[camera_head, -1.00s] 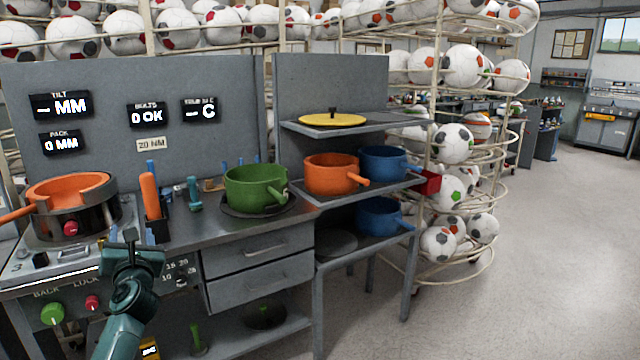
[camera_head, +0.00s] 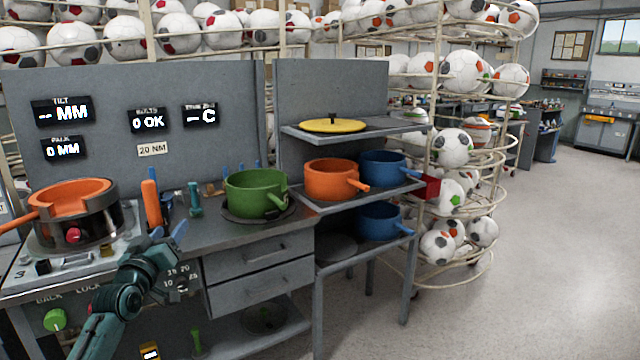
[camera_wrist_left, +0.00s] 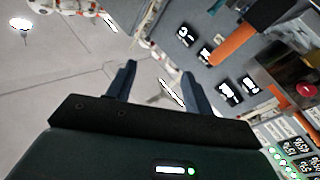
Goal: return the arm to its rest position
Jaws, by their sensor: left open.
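My left gripper (camera_head: 168,232) is open in the head view, in front of the bench's front edge, with its blue fingers pointing up and to the right. In the left wrist view, its two dark blue fingers (camera_wrist_left: 158,72) stand apart with nothing between them. My left arm comes in from the bottom left. My right gripper is in neither view.
The bench holds an orange pot (camera_head: 70,200) in a dark round fixture, an upright orange handle (camera_head: 151,203) and a green pot (camera_head: 255,193). Shelves to the right hold orange (camera_head: 333,178) and blue pots (camera_head: 383,166). Open floor (camera_head: 530,270) lies at right.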

